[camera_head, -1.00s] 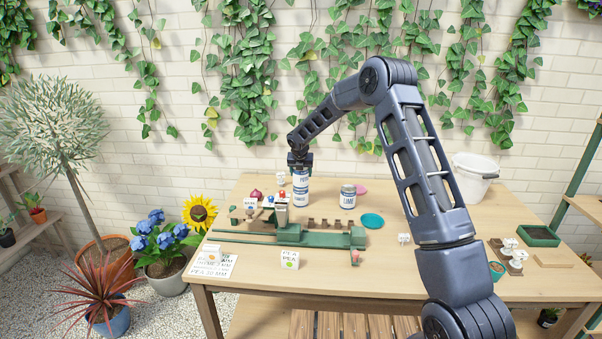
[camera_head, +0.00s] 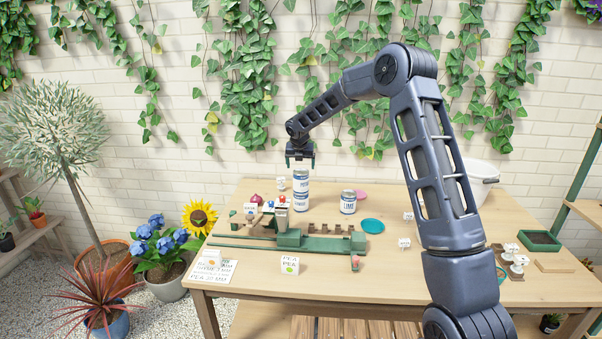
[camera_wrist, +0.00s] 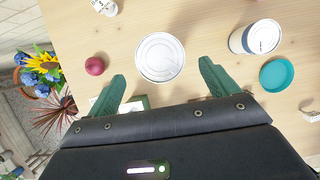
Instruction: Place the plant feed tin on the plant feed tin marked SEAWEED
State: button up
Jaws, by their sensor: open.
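Two white and blue plant feed tins stand one on top of the other on the table. The upper tin (camera_head: 301,175) has a label that seems to start with "POT". The lower tin (camera_head: 301,201) has a label too small to read surely. In the wrist view only the round top of the upper tin (camera_wrist: 160,57) shows, hiding the lower one. My gripper (camera_head: 300,160) is open and empty just above the stack. In the wrist view its green fingers (camera_wrist: 164,82) are spread apart, with the tin top beyond and between them.
A tin marked LIME (camera_head: 348,202) stands to the right, near a teal disc (camera_head: 372,225). A green rail device (camera_head: 315,241) lies in front of the stack. A dark red ball (camera_wrist: 95,66) is left of the tins. A white bucket (camera_head: 480,180) stands at the back right.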

jog(key=s+d+r+m, duration=0.8)
jog(key=s+d+r, duration=0.2)
jog(key=d+r, duration=0.4)
jog(key=s+d+r+m+h, duration=0.1)
jog(key=s+d+r+m, duration=0.2)
jog(key=s+d+m, duration=0.25)
jog(key=s+d+r+m, duration=0.4)
jog(key=s+d+m, duration=0.1)
jog(key=s+d, duration=0.2)
jog(key=s+d+f+m, duration=0.1)
jog(key=s+d+m, duration=0.3)
jog(key=s, duration=0.5)
jog(key=s+d+f+m, duration=0.1)
jog(key=s+d+m, duration=0.3)
jog(key=s+m, duration=0.3)
jog(key=s+d+f+m+y, duration=0.1)
jog(key=s+d+m, duration=0.3)
jog(key=s, duration=0.7)
jog(key=shift+s+d+f+m, duration=0.25)
jog(key=shift+s+f+m, duration=0.1)
jog(key=shift+m, duration=0.9)
